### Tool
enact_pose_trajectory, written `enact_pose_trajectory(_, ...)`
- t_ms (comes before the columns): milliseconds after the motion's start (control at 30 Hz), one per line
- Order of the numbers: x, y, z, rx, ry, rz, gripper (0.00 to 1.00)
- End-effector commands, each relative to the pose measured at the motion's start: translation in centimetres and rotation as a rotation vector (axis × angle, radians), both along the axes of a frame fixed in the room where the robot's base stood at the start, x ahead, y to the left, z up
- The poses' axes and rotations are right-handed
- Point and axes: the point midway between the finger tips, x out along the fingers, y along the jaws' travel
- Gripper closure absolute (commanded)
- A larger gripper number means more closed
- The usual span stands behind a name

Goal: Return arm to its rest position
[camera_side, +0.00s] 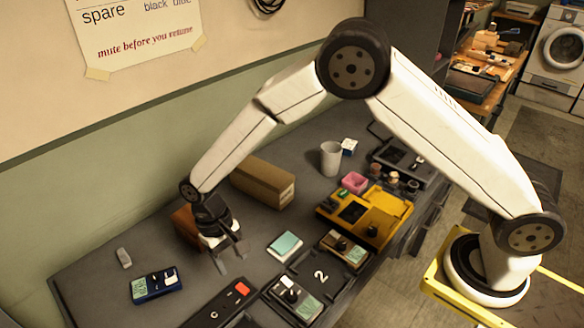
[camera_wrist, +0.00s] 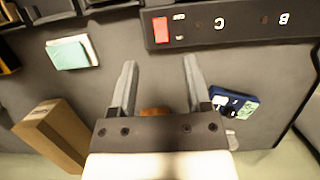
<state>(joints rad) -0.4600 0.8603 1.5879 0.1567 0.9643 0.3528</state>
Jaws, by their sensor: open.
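My gripper (camera_side: 232,257) hangs at the end of my stretched arm, over the far left part of the dark bench (camera_side: 112,266) in the side view. Its two fingers are apart with nothing between them. In the wrist view my gripper (camera_wrist: 158,75) is also open and empty, with bare bench beyond the fingertips. A brown-orange object (camera_side: 184,222) stands just behind the gripper, partly hidden by it. Only a small part of this object (camera_wrist: 155,112) shows between the fingers in the wrist view.
A blue device (camera_side: 157,286) lies left of my gripper. A dark strip with a red switch (camera_side: 241,289) lies in front. A cardboard box (camera_side: 263,181), a teal-topped pad (camera_side: 285,245), a yellow device (camera_side: 368,216) and a cup (camera_side: 331,157) stand to the right.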

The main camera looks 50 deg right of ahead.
Motion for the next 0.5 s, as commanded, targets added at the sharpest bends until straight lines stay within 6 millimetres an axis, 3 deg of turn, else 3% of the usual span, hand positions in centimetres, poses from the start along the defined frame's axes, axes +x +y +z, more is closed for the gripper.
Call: enact_pose_trajectory(500,0.10,-0.43,0.52,0.003,-0.007,-0.002,0.38)
